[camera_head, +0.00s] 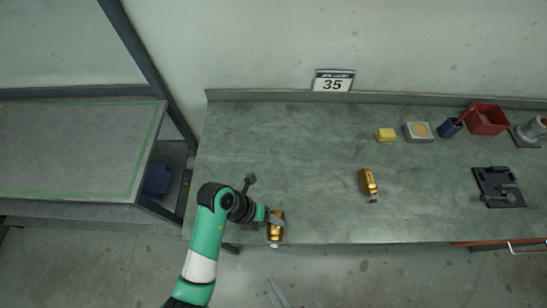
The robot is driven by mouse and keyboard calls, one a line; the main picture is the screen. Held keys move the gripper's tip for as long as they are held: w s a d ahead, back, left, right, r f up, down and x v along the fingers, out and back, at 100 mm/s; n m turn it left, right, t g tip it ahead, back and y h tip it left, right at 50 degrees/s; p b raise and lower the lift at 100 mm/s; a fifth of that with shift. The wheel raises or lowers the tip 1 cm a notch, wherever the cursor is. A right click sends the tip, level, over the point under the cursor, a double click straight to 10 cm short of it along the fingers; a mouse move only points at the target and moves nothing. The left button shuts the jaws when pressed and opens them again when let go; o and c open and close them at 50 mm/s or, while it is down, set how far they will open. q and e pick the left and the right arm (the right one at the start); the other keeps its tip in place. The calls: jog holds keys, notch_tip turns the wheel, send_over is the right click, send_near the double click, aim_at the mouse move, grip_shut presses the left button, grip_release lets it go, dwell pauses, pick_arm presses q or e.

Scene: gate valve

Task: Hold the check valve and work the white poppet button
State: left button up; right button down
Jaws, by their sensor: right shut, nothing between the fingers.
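A brass valve body (277,230) with a pale white button (275,245) at its lower end is at the bench's front edge, taken to be the check valve. My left gripper (275,219), on the green and white arm, has its grey fingers across the brass body and looks shut on it. The button end points toward the front, past the bench edge. My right gripper (278,293) shows only as a grey piece at the bottom edge, shut and empty, below and apart from the valve.
A second brass valve (367,180) with a grey end lies mid-bench. A yellow block (386,134), a grey box (418,131), a blue cup (450,127), a red bin (487,119) and a dark fixture (495,187) stand to the right. The bench (310,150) is clear at centre-left.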

pick_arm(q)
jog(key=o, duration=0.5)
jog(key=shift+a+r, duration=0.3)
jog(key=shift+r, duration=0.35)
jog(key=a, duration=0.8)
jog(key=w+a, duration=0.1)
jog(key=a, duration=0.3)
jog(key=shift+d, duration=0.15)
